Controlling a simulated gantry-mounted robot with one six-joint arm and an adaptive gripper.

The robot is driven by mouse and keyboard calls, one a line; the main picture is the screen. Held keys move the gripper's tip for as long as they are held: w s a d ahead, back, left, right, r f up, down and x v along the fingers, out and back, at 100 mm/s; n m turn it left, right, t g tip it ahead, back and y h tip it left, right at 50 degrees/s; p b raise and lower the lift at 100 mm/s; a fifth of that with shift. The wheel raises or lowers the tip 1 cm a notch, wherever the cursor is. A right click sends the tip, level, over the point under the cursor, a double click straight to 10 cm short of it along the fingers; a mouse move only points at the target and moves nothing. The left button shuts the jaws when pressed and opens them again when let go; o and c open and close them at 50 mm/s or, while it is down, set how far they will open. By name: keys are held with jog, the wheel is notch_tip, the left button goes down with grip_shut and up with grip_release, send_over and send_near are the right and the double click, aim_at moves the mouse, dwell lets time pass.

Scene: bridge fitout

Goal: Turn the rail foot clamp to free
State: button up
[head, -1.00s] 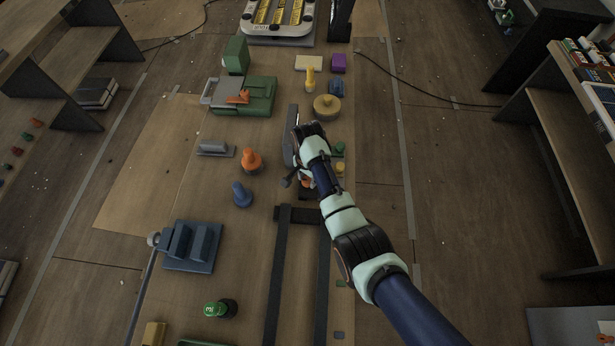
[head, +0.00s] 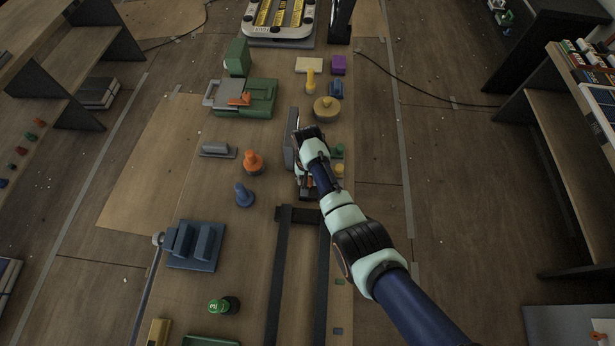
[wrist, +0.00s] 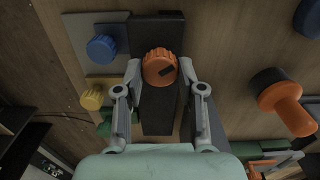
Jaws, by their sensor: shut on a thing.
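The rail foot clamp appears to be the ribbed orange knob (wrist: 159,68) with a black mark on its top, set on a dark plate (wrist: 158,118). In the wrist view my gripper (wrist: 160,76) has one finger on each side of the knob and is shut on it. In the head view my gripper (head: 308,178) is low over the dark fixture, and only a sliver of orange shows beneath it. My arm hides most of the knob there.
A blue knob (wrist: 101,49) and a yellow knob (wrist: 92,98) sit close beside the dark plate. An orange handle (head: 252,161) and a blue handle (head: 244,195) stand to the left. Dark rails (head: 278,265) run toward the front. A green vise (head: 243,98) is farther back.

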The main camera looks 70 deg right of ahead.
jog(key=n+p, duration=0.1)
jog(key=n, duration=0.4)
jog(key=shift+n, duration=0.3)
jog(key=n, duration=0.5)
jog(key=shift+w+p, duration=0.1)
jog(key=shift+p, duration=0.2)
jog(key=o, duration=1.1)
jog(key=shift+o, duration=0.2)
jog(key=shift+r, duration=0.1)
notch_tip(320, 180, up, 12)
